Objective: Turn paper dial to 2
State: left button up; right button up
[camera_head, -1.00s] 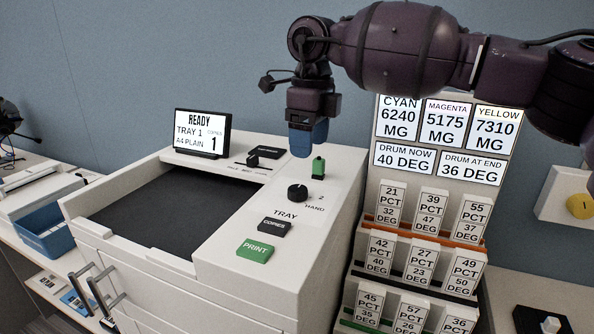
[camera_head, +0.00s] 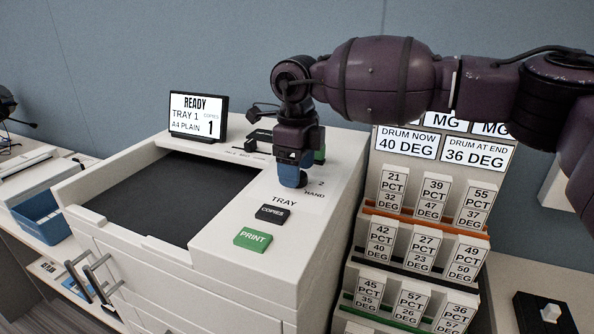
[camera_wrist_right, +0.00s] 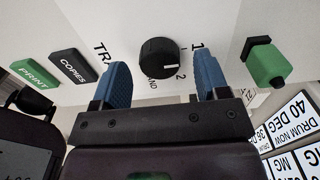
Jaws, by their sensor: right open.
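The paper dial is a round black knob (camera_wrist_right: 159,57) with a white pointer line, seen between my fingers in the right wrist view. In the head view my gripper hides the dial. My right gripper (camera_head: 290,180) points down at the dial on the copier's top panel. Its two blue fingers (camera_wrist_right: 160,82) are apart, one on each side of the dial, with gaps showing. The left gripper is not in view.
A black COPIES button (camera_head: 272,213) and a green PRINT button (camera_head: 253,238) lie in front of the dial. A green switch (camera_wrist_right: 267,65) is close beside one finger. A display (camera_head: 198,116) reads READY, TRAY 1. A card rack (camera_head: 420,225) stands right of the copier.

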jog(key=shift+f, duration=0.55)
jog(key=c, duration=0.9)
